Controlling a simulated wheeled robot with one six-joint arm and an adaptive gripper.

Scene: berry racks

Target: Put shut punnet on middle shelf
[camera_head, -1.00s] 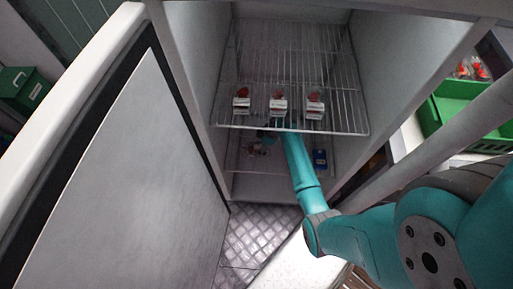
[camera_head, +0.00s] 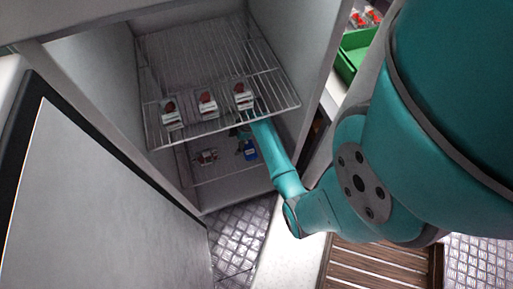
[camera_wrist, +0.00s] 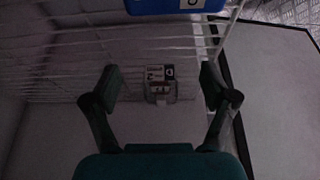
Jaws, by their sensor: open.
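In the wrist view, a punnet (camera_wrist: 160,88) with a white printed label stands between and beyond my gripper's fingers (camera_wrist: 158,84). The fingers are spread wide, with no visible contact on the punnet. In the head view, my gripper (camera_head: 240,132) is inside the cabinet, mostly hidden under the front of a wire shelf (camera_head: 205,128). Three punnets with red fruit and white labels stand in a row on that shelf: left (camera_head: 171,113), middle (camera_head: 207,103) and right (camera_head: 243,96). Another punnet (camera_head: 206,157) is on the wire shelf below (camera_head: 222,172).
The open cabinet door (camera_head: 100,200) is at left. A green crate (camera_head: 350,58) with red fruit packs behind it is at right.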

